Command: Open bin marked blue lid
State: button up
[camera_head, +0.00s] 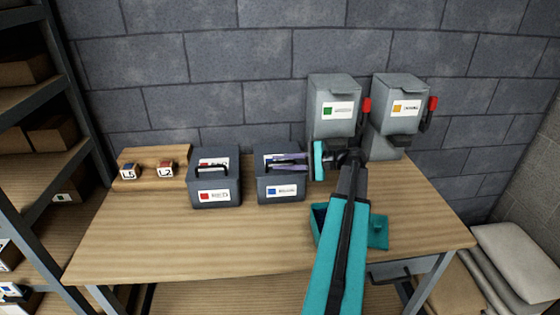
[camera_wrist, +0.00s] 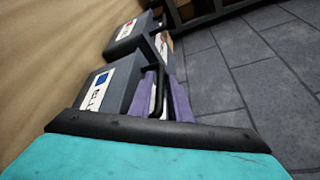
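The blue-marked bin (camera_head: 281,190) is a dark grey box in the middle of the table, with a blue square on its white label.
A red-marked bin (camera_head: 214,192) stands to the left, also with a black handle. Further left is a wooden stand (camera_head: 146,160) with small labelled blocks. The table front is mostly clear.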

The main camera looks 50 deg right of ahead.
jog(key=shift+w+a+f, duration=0.1)
jog(key=shift+w+a, duration=0.1)
jog(key=shift+w, duration=0.15)
grip_shut()
